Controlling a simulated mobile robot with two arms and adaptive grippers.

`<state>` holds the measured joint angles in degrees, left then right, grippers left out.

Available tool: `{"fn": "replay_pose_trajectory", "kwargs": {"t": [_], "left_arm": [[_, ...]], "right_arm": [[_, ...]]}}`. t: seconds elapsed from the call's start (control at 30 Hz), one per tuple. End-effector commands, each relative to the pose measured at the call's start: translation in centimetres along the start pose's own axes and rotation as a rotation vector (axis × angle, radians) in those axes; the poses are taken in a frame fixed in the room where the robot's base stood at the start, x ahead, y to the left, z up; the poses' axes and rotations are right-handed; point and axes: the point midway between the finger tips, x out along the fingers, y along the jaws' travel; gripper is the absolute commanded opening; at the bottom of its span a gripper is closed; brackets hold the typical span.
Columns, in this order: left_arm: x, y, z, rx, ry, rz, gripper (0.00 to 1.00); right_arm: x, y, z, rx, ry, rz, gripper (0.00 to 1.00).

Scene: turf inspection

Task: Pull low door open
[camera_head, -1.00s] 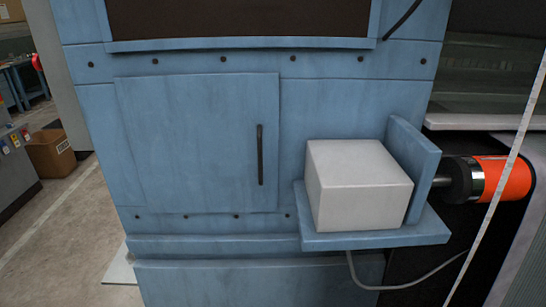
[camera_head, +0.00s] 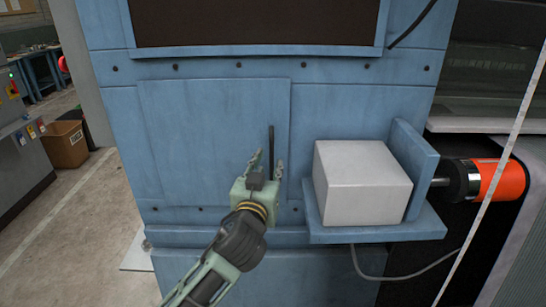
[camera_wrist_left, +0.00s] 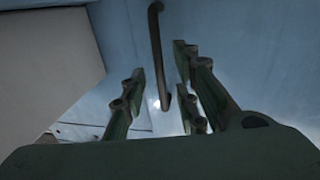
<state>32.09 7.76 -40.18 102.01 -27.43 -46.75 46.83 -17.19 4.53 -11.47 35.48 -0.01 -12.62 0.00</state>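The low door (camera_head: 213,135) is a blue square panel on the front of the blue machine, and it looks shut. Its dark vertical bar handle (camera_head: 271,143) is near the door's right edge; it also shows in the left wrist view (camera_wrist_left: 156,45). My left gripper (camera_head: 267,163) is in front of the handle's lower part, with its fingers pointing up at it. In the left wrist view the fingers of the gripper (camera_wrist_left: 160,95) are apart, and the handle shows in the gap between them. I cannot tell whether they touch it. My right gripper is not in view.
A white block (camera_head: 362,183) sits on a blue shelf (camera_head: 375,232) just right of the door. An orange cylinder (camera_head: 497,179) juts out beyond it. A cardboard box (camera_head: 66,144) stands on the floor at left. Floor space is open at lower left.

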Motion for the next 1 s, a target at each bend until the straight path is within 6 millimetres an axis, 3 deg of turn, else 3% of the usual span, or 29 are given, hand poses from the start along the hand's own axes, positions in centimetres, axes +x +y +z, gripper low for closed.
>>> {"fn": "replay_pose_trajectory", "kwargs": {"t": [0.3, 0.67, 1.0], "left_arm": [[3.6, 0.0, -0.1, 0.001, 0.0, 0.0, 0.28], [4.0, 0.0, 0.1, 0.0, -0.001, 0.001, 0.28], [4.0, 0.0, 0.1, 0.0, -0.001, 0.001, 0.0]], "right_arm": [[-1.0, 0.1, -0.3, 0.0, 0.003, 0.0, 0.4], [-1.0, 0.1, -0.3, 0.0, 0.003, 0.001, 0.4], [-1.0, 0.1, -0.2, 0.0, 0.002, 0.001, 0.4]]}}
